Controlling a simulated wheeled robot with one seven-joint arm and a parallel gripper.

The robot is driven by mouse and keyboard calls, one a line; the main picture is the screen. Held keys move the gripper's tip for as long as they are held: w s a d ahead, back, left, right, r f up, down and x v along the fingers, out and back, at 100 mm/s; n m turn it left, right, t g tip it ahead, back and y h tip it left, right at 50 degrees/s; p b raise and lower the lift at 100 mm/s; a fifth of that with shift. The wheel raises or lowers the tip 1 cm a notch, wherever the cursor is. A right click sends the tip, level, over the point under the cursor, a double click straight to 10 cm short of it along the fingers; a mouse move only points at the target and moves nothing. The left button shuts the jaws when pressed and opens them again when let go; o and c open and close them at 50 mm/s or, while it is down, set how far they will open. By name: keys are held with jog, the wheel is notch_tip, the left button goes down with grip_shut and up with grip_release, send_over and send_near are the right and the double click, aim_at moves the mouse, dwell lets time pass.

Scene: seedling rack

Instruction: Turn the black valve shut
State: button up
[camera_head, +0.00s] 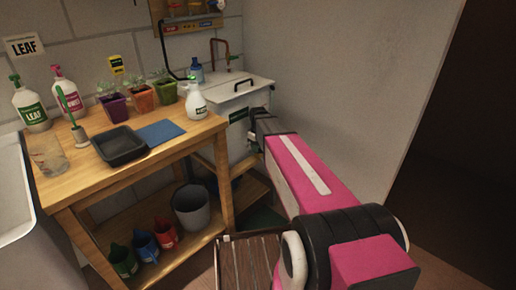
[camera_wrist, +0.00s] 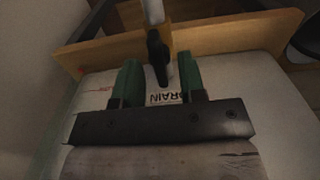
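The black valve (camera_wrist: 158,55) shows in the wrist view as an upright dark handle on a pale pipe (camera_wrist: 154,12). My gripper (camera_wrist: 158,73) is open, with its two green fingers apart. The handle stands between the fingertips and reaches a little beyond them, with a gap visible on each side. Whether the handle's depth is level with the fingers is hard to tell. A white surface with the word DRAIN (camera_wrist: 175,98) lies behind the fingers, partly hidden by them.
A wooden bar (camera_wrist: 235,35) crosses behind the pipe. In the head view, a wooden bench (camera_head: 75,186) on the left carries spray bottles, potted seedlings, a black tray (camera_head: 119,147) and a blue mat (camera_head: 161,132). A grey bucket (camera_head: 193,208) stands on its lower shelf. A bare wall is right.

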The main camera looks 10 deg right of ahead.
jog(key=shift+f, duration=0.2)
grip_shut()
